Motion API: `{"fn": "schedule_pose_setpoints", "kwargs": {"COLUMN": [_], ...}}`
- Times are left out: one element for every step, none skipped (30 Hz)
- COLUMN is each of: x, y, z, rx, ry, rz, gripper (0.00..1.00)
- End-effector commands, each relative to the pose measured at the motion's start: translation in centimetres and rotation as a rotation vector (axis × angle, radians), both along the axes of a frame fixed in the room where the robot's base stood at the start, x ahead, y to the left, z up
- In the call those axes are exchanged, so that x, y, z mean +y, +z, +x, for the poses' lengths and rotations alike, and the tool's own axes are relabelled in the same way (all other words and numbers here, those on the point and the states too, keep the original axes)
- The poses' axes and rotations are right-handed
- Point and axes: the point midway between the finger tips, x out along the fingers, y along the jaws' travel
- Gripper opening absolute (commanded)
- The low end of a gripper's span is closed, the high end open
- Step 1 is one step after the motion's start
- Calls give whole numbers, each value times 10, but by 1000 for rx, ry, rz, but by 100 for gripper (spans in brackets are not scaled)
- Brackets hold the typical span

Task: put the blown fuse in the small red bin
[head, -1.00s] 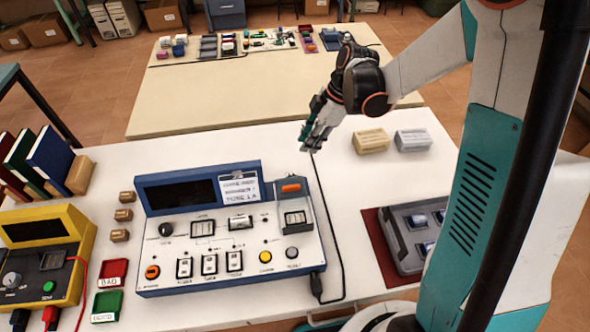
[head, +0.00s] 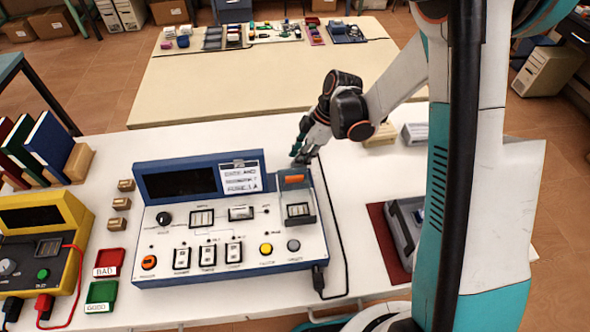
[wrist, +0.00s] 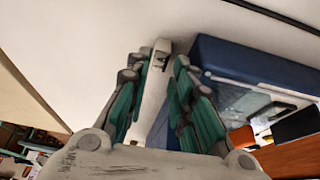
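The small red bin (head: 109,262), labelled BAD, sits on the white table left of the blue-and-white console (head: 225,266). I cannot make out a blown fuse for certain. An orange part (head: 294,179) sits in a raised holder at the console's upper right, with a dark slotted window below it. My gripper (head: 300,152) is just behind that corner, above the table. In the wrist view its teal fingers (wrist: 163,68) are apart, with a pale strip visible between them that I cannot identify. The blue console edge (wrist: 240,62) is to their right.
A green bin (head: 101,296) labelled GOOD stands in front of the red one. A yellow tester (head: 62,216) with red leads is at far left. Several small wooden blocks (head: 121,204) line the console's left. A grey case (head: 402,215) lies right on a dark red mat.

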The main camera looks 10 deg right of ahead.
Motion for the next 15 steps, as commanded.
{"fn": "schedule_pose_setpoints", "kwargs": {"x": [2, 3, 5, 7, 8, 10, 10, 11, 11, 11, 11, 11, 11, 11, 11], "y": [-12, -16, -22, -25, -29, -31, -33, -33, -33, -33, -32, -32, -32, -32, -32], "z": [0, 1, 0, 1, 1, 1, 0, 0, 0, 0, 0, 0, 0, 0, 0], "rx": [0, 0, 0, -1, 0, 0, 0, 0, 0, 0, 0, 0, 0, 0, 0], "ry": [1, 1, 1, 2, 1, 1, 1, 0, 0, 0, 0, 0, 0, 0, 0], "rz": [0, 0, 0, 0, 0, 0, 0, 0, 0, 0, 0, 0, 0, 0, 0], "gripper": [22, 22, 22, 22, 22, 22, 22, 22, 22, 22, 22, 22, 22, 19, 10]}}
